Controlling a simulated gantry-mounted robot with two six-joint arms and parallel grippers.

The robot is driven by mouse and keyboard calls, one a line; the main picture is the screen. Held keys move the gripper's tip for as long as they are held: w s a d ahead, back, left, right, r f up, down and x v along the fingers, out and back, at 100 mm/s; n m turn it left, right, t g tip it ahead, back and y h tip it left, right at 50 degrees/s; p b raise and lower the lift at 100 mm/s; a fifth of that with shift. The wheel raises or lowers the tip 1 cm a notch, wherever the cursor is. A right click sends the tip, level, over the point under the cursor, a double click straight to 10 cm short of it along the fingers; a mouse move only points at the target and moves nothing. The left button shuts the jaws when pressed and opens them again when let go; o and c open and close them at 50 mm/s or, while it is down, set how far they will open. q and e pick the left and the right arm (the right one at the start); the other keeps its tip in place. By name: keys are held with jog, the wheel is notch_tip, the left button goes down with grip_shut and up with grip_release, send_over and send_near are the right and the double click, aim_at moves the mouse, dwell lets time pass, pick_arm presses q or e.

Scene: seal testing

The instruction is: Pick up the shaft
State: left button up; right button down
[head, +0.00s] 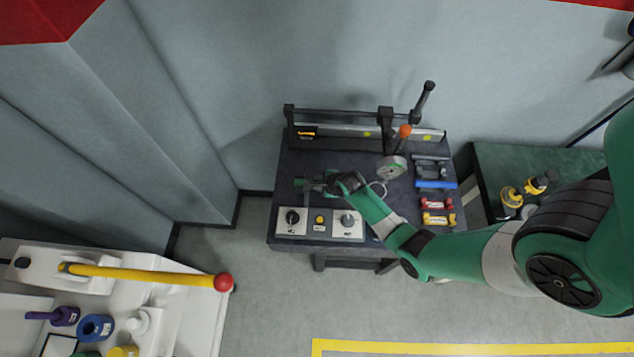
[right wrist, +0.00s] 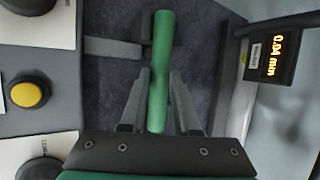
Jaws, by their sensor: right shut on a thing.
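The shaft is a plain green rod that shows best in the right wrist view (right wrist: 161,50), running lengthwise between the fingers. My right gripper (right wrist: 157,88) is shut on the shaft, with one grey finger on each side of it. In the head view, the right gripper (head: 318,184) is over the left part of the dark bench, and the green end of the shaft (head: 299,183) sticks out to its left. I cannot tell whether the shaft touches a support. My left gripper is not in view.
The dark workbench (head: 340,162) carries a control panel (head: 319,230) in front and a rail with a digital readout (head: 307,131) behind. A round gauge (head: 392,168) and red and yellow parts (head: 437,212) are to the right.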

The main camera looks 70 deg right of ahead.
jog(key=s+a+r+p, duration=0.3)
jog(key=a+r+p, duration=0.1)
jog(key=r+p, duration=0.55)
jog(key=s+a+r+p, duration=0.2)
jog(key=s+a+r, duration=0.1)
jog(key=s+a, duration=0.2)
jog(key=shift+a+r, duration=0.25)
jog(key=shift+a, duration=0.9)
